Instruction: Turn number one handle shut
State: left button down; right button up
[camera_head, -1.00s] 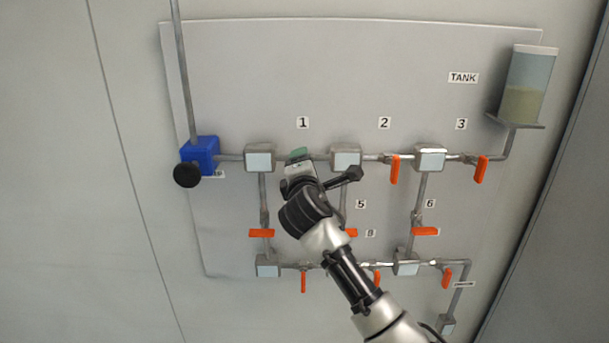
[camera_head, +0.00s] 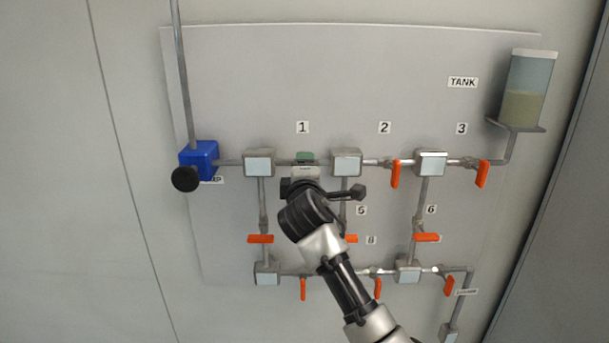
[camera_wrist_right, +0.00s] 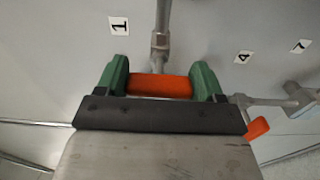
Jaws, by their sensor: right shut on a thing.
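The number one handle (camera_wrist_right: 158,85) is orange and sits between the green fingers of my right gripper (camera_wrist_right: 160,80), which is shut on it. In the wrist view the handle shows as an orange block below the valve body (camera_wrist_right: 160,45) on the grey pipe. The number 1 label (camera_wrist_right: 119,26) is beside the pipe; it also shows in the head view (camera_head: 302,127). There my right gripper (camera_head: 305,158) is at the upper pipe under that label, and it hides the handle. My left gripper is not in view.
Grey junction blocks (camera_head: 258,160) (camera_head: 345,163) flank the gripper closely. A blue pump box (camera_head: 199,160) with a black knob is at the left, a tank (camera_head: 527,88) at the upper right. Other orange handles, such as number two's (camera_head: 396,173), stick out nearby.

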jog(key=shift+f, duration=0.15)
jog(key=o, duration=0.9)
jog(key=shift+o, duration=0.2)
jog(key=s+b, duration=0.2)
jog(key=s, duration=0.9)
jog(key=shift+b, duration=0.4)
